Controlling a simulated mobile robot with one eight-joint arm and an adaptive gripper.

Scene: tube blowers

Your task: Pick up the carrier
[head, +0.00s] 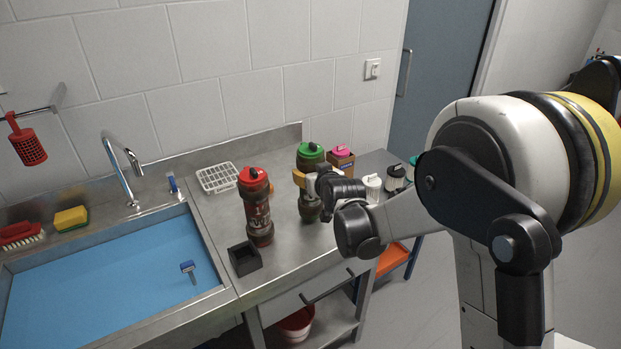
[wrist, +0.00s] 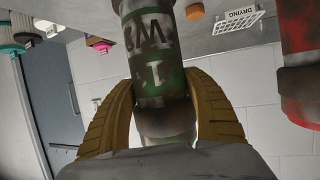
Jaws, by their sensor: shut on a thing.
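The green-capped carrier (head: 310,152) is a dark, worn cylinder, upright at the back of the steel counter. In the wrist view its green-banded body (wrist: 158,75) with white lettering stands between the yellow fingers. My gripper (head: 300,178) reaches it from the right and is shut around its body; the fingers also show in the wrist view (wrist: 163,105). My gripper hides part of the carrier in the head view. I cannot tell whether its base touches the counter. A similar red-capped carrier (head: 257,207) stands upright to its left, apart from my gripper.
A black open box (head: 245,258) sits before the red-capped carrier. A white drying rack (head: 218,178) lies behind it. A pink-capped item in a box (head: 341,158) and white containers (head: 372,187) stand to the right. The blue sink (head: 110,292) is at left.

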